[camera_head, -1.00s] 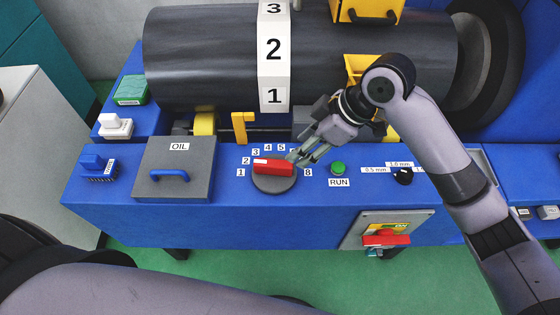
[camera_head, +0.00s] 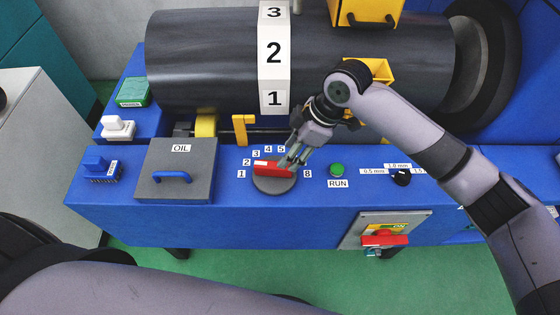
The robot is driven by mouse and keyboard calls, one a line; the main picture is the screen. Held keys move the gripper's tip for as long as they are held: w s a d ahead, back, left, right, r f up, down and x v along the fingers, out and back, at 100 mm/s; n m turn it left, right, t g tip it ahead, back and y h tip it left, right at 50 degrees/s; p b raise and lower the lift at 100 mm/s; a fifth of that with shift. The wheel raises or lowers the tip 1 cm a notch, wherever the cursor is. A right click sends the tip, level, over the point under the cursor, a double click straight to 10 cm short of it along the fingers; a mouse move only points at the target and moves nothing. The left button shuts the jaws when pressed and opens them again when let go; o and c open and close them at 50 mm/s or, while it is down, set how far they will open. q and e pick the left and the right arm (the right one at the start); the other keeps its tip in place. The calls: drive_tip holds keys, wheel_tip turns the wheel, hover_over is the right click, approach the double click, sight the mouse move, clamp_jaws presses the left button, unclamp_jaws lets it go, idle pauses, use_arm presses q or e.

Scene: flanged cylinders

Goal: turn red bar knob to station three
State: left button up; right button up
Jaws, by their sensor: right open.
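The red bar knob (camera_head: 270,170) sits on a round dark grey dial (camera_head: 275,187) on the blue panel. Its white-marked end is at the left, near the 2 label (camera_head: 246,162). The station 3 label (camera_head: 256,153) is just above that. Labels 1, 4, 5 and 8 also show around the dial; any labels between 5 and 8 are hidden by my gripper. My right gripper (camera_head: 289,164) is open, with its fingers pointing down at the right end of the bar. I cannot tell whether they touch it. My left gripper is out of view.
A grey OIL lid (camera_head: 176,181) with a blue handle stands left of the dial. The green RUN button (camera_head: 337,169) and a small black knob (camera_head: 402,178) are to the right. A yellow bracket (camera_head: 242,130) and large dark roller (camera_head: 200,60) lie behind.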

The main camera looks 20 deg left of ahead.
sight(274, 170)
drive_tip(key=x, duration=0.7)
drive_tip(key=shift+p, duration=0.35)
drive_tip(key=shift+c, duration=0.4)
clamp_jaws()
